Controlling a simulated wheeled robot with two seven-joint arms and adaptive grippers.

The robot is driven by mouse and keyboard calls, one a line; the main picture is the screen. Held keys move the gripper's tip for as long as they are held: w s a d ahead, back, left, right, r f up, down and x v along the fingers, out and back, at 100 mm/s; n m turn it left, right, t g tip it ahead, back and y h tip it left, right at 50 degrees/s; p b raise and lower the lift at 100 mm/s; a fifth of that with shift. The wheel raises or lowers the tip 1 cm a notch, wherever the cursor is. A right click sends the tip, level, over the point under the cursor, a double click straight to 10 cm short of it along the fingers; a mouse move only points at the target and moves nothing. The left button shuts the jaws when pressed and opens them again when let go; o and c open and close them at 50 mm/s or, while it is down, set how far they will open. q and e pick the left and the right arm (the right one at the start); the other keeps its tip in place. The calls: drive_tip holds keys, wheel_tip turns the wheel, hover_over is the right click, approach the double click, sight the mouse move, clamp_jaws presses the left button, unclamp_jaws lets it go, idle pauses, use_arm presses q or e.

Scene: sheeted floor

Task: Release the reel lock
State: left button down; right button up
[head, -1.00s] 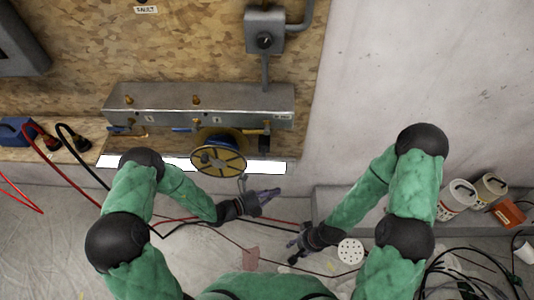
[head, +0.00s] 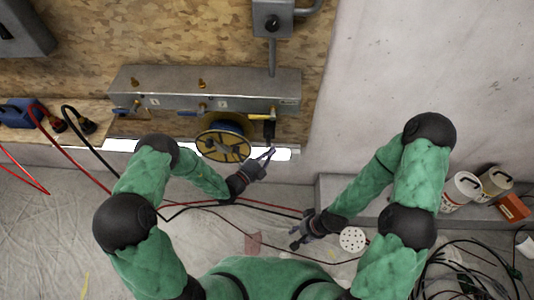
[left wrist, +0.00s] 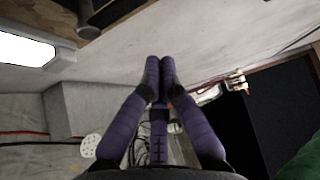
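The reel (head: 222,147), a yellow spoked disc in front of a blue drum, hangs under the grey metal manifold (head: 205,88) in the head view. I cannot clearly make out its lock. My left gripper (head: 270,154) is just right of the reel's rim, below a black hanging piece (head: 269,131); no contact is visible. In the left wrist view my left gripper (left wrist: 160,65) has its purple fingertips together with nothing seen between them. The reel is not recognisable there. My right gripper (head: 294,239) is low over the floor, its fingers apart and empty.
A white lit strip (head: 119,145) runs behind the reel. Red and black hoses cross the floor below. White buckets (head: 461,190) and an orange box (head: 514,207) stand on the ledge at right, with coiled black cables in front.

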sight(269, 136)
use_arm(q)
drive_tip(key=b+x, duration=0.2)
drive_tip(key=x, duration=0.5)
drive_tip(key=a+b, duration=0.1)
drive_tip(key=a, duration=0.3)
drive_tip(key=shift+a, duration=0.15)
